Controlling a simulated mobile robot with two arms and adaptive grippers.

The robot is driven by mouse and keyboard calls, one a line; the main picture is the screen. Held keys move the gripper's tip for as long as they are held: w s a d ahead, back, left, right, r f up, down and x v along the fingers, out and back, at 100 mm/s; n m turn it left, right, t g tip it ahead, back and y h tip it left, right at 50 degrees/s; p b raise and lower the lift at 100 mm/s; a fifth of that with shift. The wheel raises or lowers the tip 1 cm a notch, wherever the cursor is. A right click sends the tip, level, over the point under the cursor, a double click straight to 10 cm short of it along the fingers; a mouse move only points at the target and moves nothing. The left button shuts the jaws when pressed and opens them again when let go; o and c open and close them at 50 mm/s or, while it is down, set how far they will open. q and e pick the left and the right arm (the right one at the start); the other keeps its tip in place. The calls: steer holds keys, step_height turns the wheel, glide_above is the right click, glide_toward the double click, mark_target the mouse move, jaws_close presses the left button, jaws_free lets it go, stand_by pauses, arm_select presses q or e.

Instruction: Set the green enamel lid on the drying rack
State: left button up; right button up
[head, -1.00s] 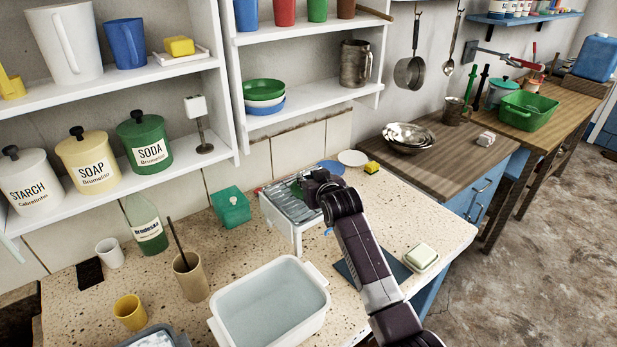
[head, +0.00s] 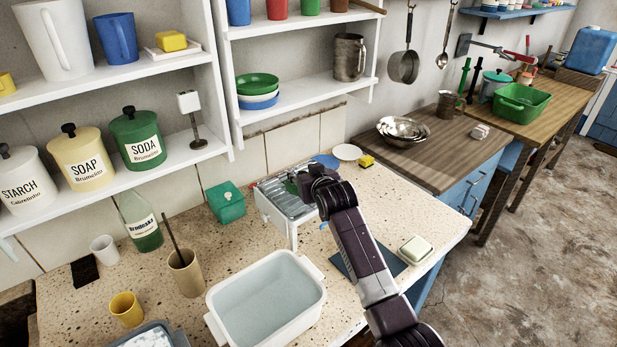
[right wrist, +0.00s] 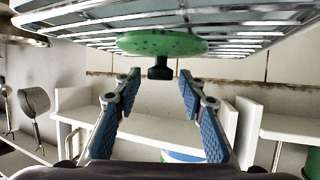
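The green enamel lid (right wrist: 162,44) lies on the metal drying rack (right wrist: 235,28), its black knob (right wrist: 160,72) facing away from the bars, in the right wrist view, which appears upside down. In the head view the rack (head: 268,205) stands on the counter, and a small green part of the lid (head: 291,187) shows beside my gripper, the rest hidden. My right gripper (right wrist: 159,77) is open, its blue-padded fingers apart with the knob between the tips and a gap on each side. It also shows in the head view (head: 305,180) above the rack. My left gripper is not in view.
A teal box (head: 226,207) stands left of the rack. A white basin (head: 213,318) is in front, a soap dish (head: 414,250) to the right. A blue plate (head: 326,161), white plate (head: 348,152) and yellow sponge (head: 366,161) lie behind. Shelves (head: 300,97) overhang the back.

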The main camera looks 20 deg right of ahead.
steer(key=v, duration=1.1)
steer(key=shift+s+b, duration=0.4)
steer(key=shift+b, duration=0.05)
steer(key=shift+r, duration=0.1)
